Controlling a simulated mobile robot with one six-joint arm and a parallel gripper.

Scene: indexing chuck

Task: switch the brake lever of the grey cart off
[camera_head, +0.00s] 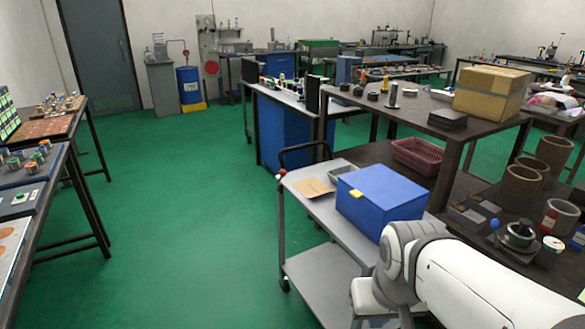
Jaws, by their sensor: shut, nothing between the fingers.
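The grey cart (262,188) stands right of centre, with a flat upper deck, a lower shelf (318,284) and a dark push handle (305,147) at its far end. A small red part (282,171) shows at the left foot of the handle. It is too small to tell whether it is the brake lever or how it is set. My white arm comes in from the lower right and covers the near right part of the cart. My gripper's fingertips are not in view.
A blue box (380,200) with a yellow latch, a brown card (313,188) and a grey tray (342,168) lie on the cart. A dark bench (452,172) with pots stands close on the cart's right. Green floor (190,220) is clear to its left.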

